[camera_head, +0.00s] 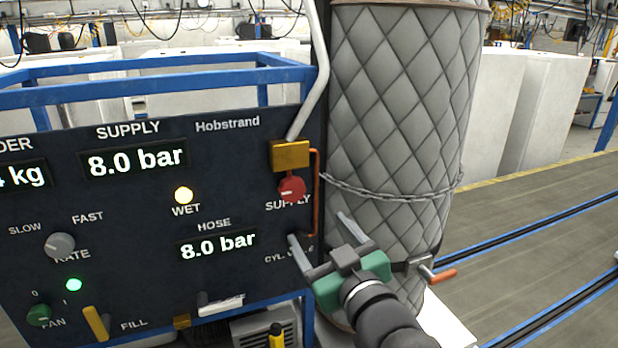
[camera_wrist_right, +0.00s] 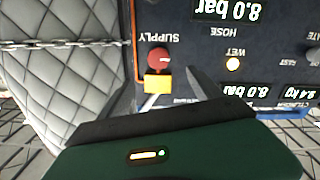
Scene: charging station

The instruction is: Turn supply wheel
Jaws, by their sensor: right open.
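The red supply wheel (camera_head: 291,189) sits on the dark panel (camera_head: 230,150), below a brass block (camera_head: 291,155) and above the SUPPLY label. The wheel also shows in the right wrist view (camera_wrist_right: 159,59), between the two spread fingers and apart from them. My right gripper (camera_head: 318,226) is open and empty, below and to the right of the wheel in the head view. In the right wrist view the right gripper (camera_wrist_right: 165,78) shows both its fingers wide apart. My left gripper is not in view.
A quilted grey cylinder (camera_head: 400,120) with a chain (camera_head: 390,195) stands right of the panel. A white pipe (camera_head: 312,80) rises from the brass block. A red-orange tube (camera_head: 317,190) runs beside the wheel. Both the SUPPLY and HOSE displays (camera_head: 217,245) read 8.0 bar.

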